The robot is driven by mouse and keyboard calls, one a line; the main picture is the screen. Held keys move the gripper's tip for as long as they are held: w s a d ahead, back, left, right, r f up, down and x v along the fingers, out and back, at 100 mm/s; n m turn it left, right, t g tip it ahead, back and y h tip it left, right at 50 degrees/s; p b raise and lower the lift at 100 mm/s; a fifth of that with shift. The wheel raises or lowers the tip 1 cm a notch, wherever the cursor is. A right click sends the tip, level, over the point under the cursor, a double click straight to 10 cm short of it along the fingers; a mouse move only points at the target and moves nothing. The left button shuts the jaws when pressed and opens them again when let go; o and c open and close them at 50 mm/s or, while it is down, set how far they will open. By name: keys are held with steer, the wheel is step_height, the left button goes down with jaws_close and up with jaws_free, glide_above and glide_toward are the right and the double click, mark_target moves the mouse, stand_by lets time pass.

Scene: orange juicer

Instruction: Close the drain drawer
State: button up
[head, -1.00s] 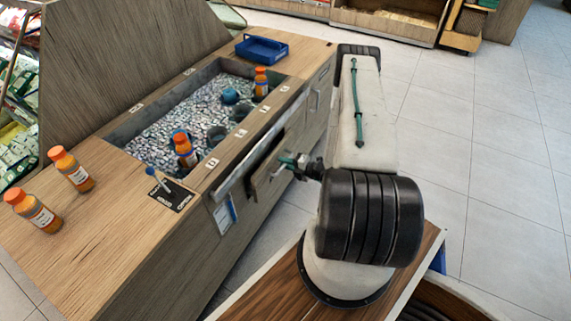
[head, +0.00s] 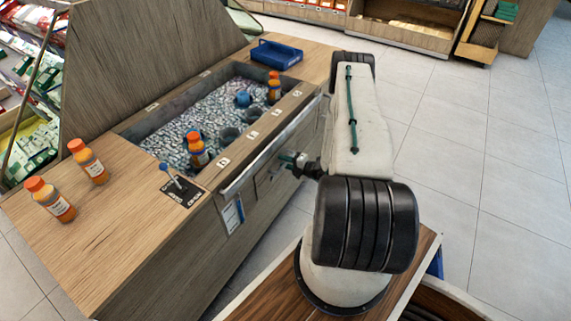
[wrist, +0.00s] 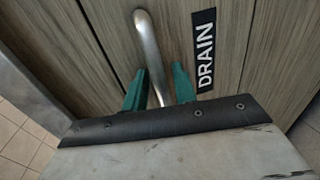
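The drain drawer (wrist: 175,25) has a wood-grain front with a black DRAIN label (wrist: 205,50) and a metal bar handle (wrist: 147,40). In the head view its front (head: 267,184) looks close to flush with the cabinet; a small gap is hard to tell. My gripper (wrist: 160,85) has green fingers, one on each side of the handle, with slight space around the bar, so it looks open. A dark screwed strip hides the finger bases and the handle's lower end. In the head view my gripper (head: 287,159) is at the cabinet front, partly hidden by my wrist.
A metal rail (head: 245,172) runs along the counter edge above the drawer. The counter holds an ice bin (head: 190,120) with bottles, a blue tray (head: 275,54) and two orange bottles (head: 88,160) at the left. Free floor (head: 470,150) lies to the right.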

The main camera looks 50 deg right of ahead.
steer(key=shift+s, duration=0.1)
steer(key=v, duration=0.7)
steer(key=shift+s, duration=0.35)
steer(key=shift+d+r, duration=0.1)
